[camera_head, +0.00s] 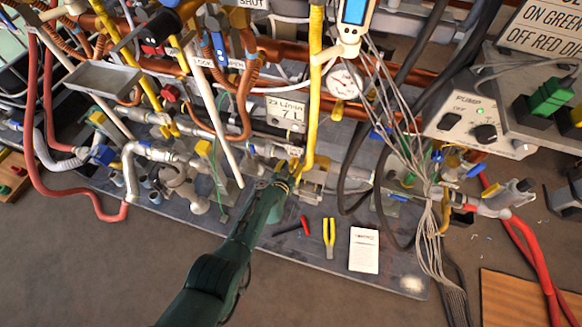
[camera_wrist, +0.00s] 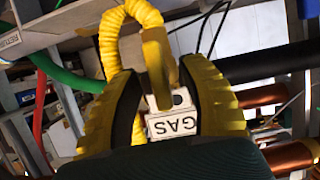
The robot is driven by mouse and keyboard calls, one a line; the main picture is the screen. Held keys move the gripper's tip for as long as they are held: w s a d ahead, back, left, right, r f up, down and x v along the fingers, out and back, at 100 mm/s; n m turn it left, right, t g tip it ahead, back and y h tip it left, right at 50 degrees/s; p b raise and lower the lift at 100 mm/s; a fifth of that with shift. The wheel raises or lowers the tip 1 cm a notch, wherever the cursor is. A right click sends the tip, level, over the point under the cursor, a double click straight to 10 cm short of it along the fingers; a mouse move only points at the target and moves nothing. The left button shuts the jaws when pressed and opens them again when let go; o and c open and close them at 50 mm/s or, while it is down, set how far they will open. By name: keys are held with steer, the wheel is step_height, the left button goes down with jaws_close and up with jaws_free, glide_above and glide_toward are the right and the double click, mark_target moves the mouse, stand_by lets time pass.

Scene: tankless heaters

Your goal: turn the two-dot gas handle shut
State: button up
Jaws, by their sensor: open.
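My gripper (camera_head: 288,176) is at the lower end of the yellow gas hose (camera_head: 312,110) in the head view, low among the pipes. In the wrist view my gripper (camera_wrist: 163,95) is open, with one yellow, black-padded finger on each side of a yellow handle-like bar (camera_wrist: 157,62). A white tag reading GAS (camera_wrist: 172,124) shows between the fingers. A small white piece with a dark mark (camera_wrist: 180,98) is just above it; I cannot count its dots. Whether either finger touches the bar is unclear. The valve body is hidden.
The corrugated yellow hose (camera_wrist: 112,45) curves close by the left finger. Copper pipes (camera_wrist: 285,158) run at the right of the wrist view. A pressure gauge (camera_head: 343,82) and hanging grey cables (camera_head: 398,120) are to the right. Pliers (camera_head: 329,236) and a white card (camera_head: 364,250) lie on the base plate.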

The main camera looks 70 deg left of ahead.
jaws_close()
